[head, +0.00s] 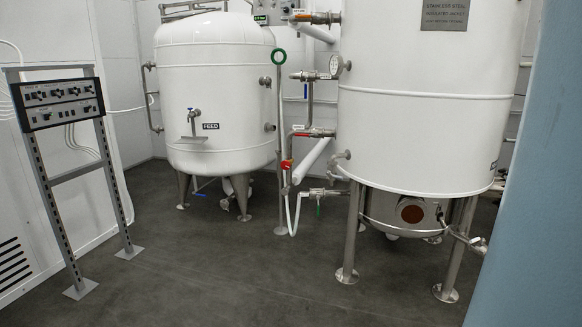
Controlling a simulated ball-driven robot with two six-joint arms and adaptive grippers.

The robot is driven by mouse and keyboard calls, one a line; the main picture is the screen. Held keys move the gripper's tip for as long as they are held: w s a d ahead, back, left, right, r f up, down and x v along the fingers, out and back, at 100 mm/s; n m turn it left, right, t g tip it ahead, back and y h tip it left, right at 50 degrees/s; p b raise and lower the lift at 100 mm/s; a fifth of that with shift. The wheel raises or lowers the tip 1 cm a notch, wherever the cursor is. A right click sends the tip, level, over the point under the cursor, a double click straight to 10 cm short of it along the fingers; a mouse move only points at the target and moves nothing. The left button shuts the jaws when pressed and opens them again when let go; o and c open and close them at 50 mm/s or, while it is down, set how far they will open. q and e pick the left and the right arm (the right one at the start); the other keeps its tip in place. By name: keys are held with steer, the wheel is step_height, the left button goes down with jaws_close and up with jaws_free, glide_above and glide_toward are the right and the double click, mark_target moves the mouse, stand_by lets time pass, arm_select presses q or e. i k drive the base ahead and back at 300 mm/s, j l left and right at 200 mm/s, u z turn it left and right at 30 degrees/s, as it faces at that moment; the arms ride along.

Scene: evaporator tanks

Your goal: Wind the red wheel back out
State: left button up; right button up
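A small red part (286,165) sits low on the upright piping between the two white tanks; it may be the red wheel, but it is too small to tell its shape or how far it is wound. A red lever-like handle (313,133) lies on a horizontal pipe just above it, at the right tank's side. Another reddish fitting (302,15) shows at the top of the right tank. Neither of my grippers is in view.
The FEED tank (213,90) and the larger right tank (425,110) stand on metal legs. A control panel stand (62,105) is at left. A blue-grey surface (535,190) fills the right edge. The dark floor (210,270) in front is clear.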

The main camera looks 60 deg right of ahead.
mark_target(285, 165)
steer(key=k+j+z, duration=0.15)
steer(key=z, duration=1.65)
steer(key=i+j+z, duration=0.1)
steer(key=i, duration=0.05)
